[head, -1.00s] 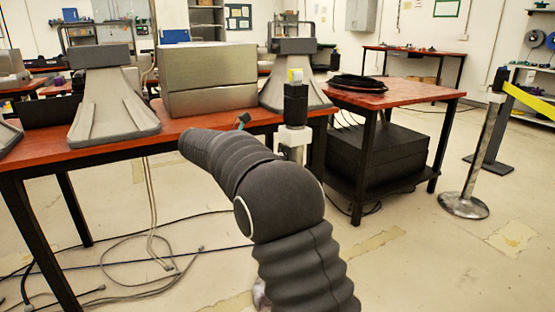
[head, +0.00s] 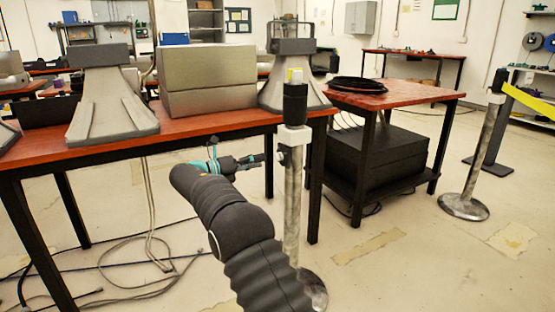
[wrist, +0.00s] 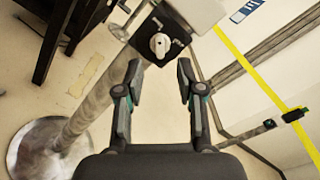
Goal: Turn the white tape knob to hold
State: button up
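The white tape knob (wrist: 160,44) sits on a black diamond-shaped plate (wrist: 152,30) with small white marks, in the upper middle of the wrist view. My gripper (wrist: 160,70) is open and empty. Its two fingers stand apart, one either side below the knob, and I see no contact with it. In the head view my gripper (head: 257,159) is left of the metal post (head: 293,190), its fingers pointing right. The post has a black top (head: 295,103) and a pale collar.
A red-topped table (head: 195,124) holds grey horn-shaped units and a grey box (head: 208,88). A smaller table (head: 385,97) carries coiled cable. Another post (head: 485,150) with yellow tape (head: 530,98) stands at the right. Cables lie on the floor at the left.

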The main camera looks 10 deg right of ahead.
aim_at(277, 154)
jog(key=x, duration=0.7)
jog(key=shift+w+d+b, duration=0.1)
jog(key=shift+d+b, duration=0.25)
grip_shut()
